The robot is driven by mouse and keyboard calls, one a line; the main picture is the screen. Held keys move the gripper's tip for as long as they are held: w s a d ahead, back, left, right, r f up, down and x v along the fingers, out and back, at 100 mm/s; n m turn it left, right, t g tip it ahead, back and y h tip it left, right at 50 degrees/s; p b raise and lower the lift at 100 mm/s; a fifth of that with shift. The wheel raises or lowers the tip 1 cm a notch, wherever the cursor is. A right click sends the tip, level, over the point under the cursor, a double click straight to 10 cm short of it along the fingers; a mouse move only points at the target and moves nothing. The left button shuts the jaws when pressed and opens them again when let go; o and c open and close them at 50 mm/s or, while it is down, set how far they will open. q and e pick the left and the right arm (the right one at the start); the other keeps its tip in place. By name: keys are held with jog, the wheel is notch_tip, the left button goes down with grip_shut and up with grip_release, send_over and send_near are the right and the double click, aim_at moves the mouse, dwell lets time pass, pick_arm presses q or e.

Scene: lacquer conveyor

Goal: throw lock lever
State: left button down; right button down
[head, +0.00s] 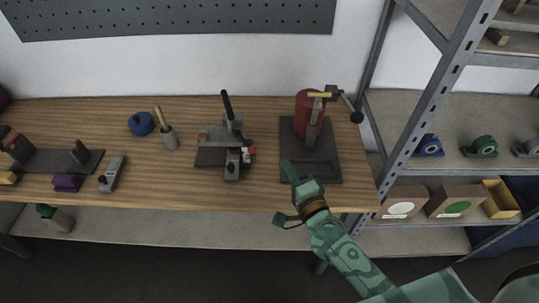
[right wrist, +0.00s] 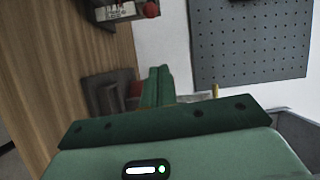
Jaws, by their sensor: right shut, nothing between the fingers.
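My right gripper (head: 287,166) is shut and empty, at the front left edge of a dark plate. The plate (head: 325,170) carries a red cylinder (head: 305,104) and an upright grey post. A lever with a black knob (head: 357,117) sticks out at its upper right. Left of it stands a clamp-like fixture (head: 212,157) with a tall black handle (head: 227,104) and a small red knob (head: 246,149). Which of the two is the lock lever I cannot tell. In the right wrist view the shut fingers (right wrist: 157,75) point towards the dark plate (right wrist: 98,92).
A blue ring (head: 141,123), a wooden-handled tool (head: 168,136) and a purple block (head: 67,182) lie on the wooden bench (head: 190,195) to the left. A metal shelf (head: 437,85) stands close on the right. A pegboard (head: 180,18) hangs behind.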

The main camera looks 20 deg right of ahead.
aim_at(252, 152)
jog(key=w+a+b, duration=0.1)
jog(key=w+a, duration=0.4)
jog(key=w, duration=0.2)
jog(key=shift+w, duration=0.35)
jog(key=shift+s+a+r+p, duration=0.1)
jog(key=shift+s+a+p, duration=0.15)
jog(key=shift+a+p, duration=0.25)
jog(key=shift+s+a+r+p, duration=0.1)
jog(key=shift+s+a+p, duration=0.1)
jog(key=shift+a+p, duration=0.3)
jog(key=shift+s+a, duration=0.15)
jog(key=shift+a, duration=0.15)
jog(key=shift+f, duration=0.2)
